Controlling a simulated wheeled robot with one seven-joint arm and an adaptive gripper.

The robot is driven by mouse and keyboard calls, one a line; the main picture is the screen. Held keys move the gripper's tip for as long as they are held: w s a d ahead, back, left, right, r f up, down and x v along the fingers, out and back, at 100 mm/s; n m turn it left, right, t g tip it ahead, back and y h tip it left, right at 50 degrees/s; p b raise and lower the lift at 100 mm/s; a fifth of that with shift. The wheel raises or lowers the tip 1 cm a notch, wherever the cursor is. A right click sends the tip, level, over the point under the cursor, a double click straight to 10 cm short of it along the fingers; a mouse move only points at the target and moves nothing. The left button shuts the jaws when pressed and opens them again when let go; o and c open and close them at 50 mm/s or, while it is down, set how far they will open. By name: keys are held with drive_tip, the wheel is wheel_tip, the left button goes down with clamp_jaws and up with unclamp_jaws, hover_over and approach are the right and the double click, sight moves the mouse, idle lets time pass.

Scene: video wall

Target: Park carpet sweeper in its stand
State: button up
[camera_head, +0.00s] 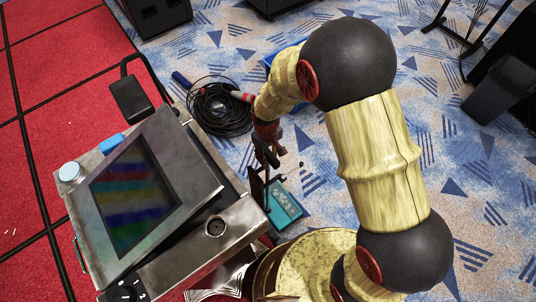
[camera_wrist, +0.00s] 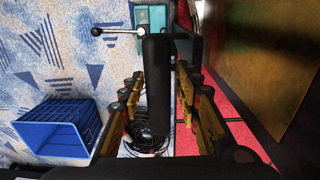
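A black handle grip (camera_wrist: 157,85), which appears to be the carpet sweeper's, stands between my gripper's fingers in the wrist view. A gap shows on both sides of it. My gripper (camera_wrist: 157,100) is open around it; in the head view it shows (camera_head: 265,145) beside the console. A teal flat box (camera_head: 285,205) lies on the carpet below it, with thin dark uprights next to it. The box also shows at the top of the wrist view (camera_wrist: 150,16), near a metal rod with a knob (camera_wrist: 97,32). I cannot tell whether it is sweeper or stand.
A metal console with a screen (camera_head: 135,190) stands close on the left. A coiled black cable (camera_head: 220,107) lies on the floor behind. A blue crate (camera_wrist: 55,132) stands on the carpet. Patterned carpet (camera_head: 465,165) is open at the right.

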drive_tip(key=shift+o, duration=0.3)
drive_tip(key=d+r+m+t+p, duration=0.1)
drive_tip(key=d+r+p, duration=0.25)
drive_tip(key=r, duration=1.75)
drive_tip(key=s+d+r+m+t, duration=0.2)
drive_tip(key=s+d+r+m, duration=0.1)
drive_tip(key=s+d+r, duration=0.3)
drive_tip(key=s+d+r+m+t, duration=0.2)
drive_tip(key=s+d+r, duration=0.5)
drive_tip(key=s+r, duration=0.4)
drive_tip(key=shift+r+m, duration=0.4)
drive_tip(key=shift+r, duration=0.4)
